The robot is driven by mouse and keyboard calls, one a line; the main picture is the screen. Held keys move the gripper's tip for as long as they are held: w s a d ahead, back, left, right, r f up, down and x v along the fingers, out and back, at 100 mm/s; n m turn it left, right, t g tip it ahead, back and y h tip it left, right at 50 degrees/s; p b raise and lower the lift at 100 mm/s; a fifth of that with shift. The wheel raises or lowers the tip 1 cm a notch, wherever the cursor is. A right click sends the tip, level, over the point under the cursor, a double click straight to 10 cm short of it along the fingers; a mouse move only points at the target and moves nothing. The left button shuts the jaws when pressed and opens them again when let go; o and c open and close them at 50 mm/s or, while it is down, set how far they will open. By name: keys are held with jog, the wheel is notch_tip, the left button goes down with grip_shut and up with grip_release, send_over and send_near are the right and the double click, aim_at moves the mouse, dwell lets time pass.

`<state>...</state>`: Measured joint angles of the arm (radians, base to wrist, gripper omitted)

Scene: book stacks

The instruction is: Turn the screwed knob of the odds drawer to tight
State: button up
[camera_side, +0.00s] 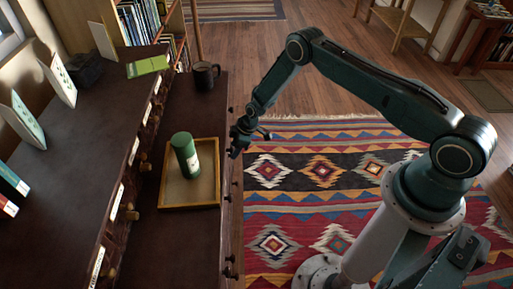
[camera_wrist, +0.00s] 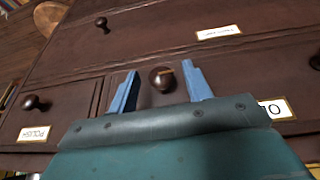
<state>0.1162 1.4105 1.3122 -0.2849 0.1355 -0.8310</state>
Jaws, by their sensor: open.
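A round dark brown knob (camera_wrist: 158,80) with a small pale mark on its face sits on a drawer front in the wrist view. My gripper (camera_wrist: 160,82) is open, with one blue finger on each side of the knob and a gap on both sides. A white label (camera_wrist: 276,109) right of the knob is partly covered by my gripper; only a letter like an O shows, so I cannot read its whole name. In the side view my gripper (camera_side: 243,138) is at the front of the dark cabinet, and it hides the knob there.
A drawer labelled POLISH (camera_wrist: 34,134) has its own knob (camera_wrist: 34,102) at the left. Another knob (camera_wrist: 102,24) is farther up. On the cabinet top stand a tray (camera_side: 189,206) with a green canister (camera_side: 186,156) and a black mug (camera_side: 205,76).

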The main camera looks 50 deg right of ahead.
jog(key=shift+c, duration=0.2)
jog(key=c, duration=1)
jog(key=shift+o, duration=0.2)
jog(key=shift+w+d, duration=0.1)
jog(key=shift+w, duration=0.05)
jog(key=shift+w+f+m+g+y, duration=0.15)
jog(key=shift+m+g+y, duration=0.15)
jog(key=shift+g+y, duration=0.7)
jog(key=shift+d+g+y, duration=0.2)
jog(key=shift+g+y, duration=0.3)
jog(key=shift+g, duration=0.1)
